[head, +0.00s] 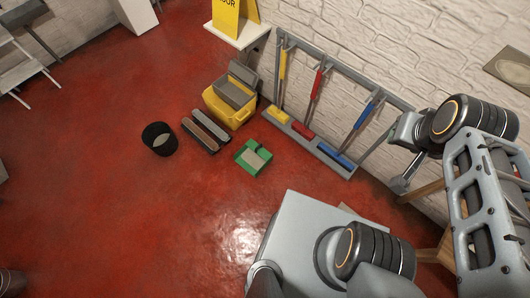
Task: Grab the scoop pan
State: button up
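A green pan-like object (248,165) with a pale grey-green part on it lies on the red floor near the middle of the head view. It looks like the scoop pan, though its handle is hard to make out. My gripper (399,186) appears small at the right, below my wrist and close to the brick wall. It is well apart from the green pan. Its fingers are too small and dark to show whether they are open or shut.
A rack (328,150) with yellow, red and blue brooms leans along the wall. A yellow bucket (222,108), brown and grey long brushes (200,134) and a black bin (159,139) stand left of the pan. Wooden legs (421,191) show at right.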

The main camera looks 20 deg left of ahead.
aim_at(253, 157)
jog(key=z, duration=0.05)
jog(key=i, duration=1.05)
jog(key=u, duration=3)
jog(key=i, duration=0.5)
jog(key=u, duration=0.15)
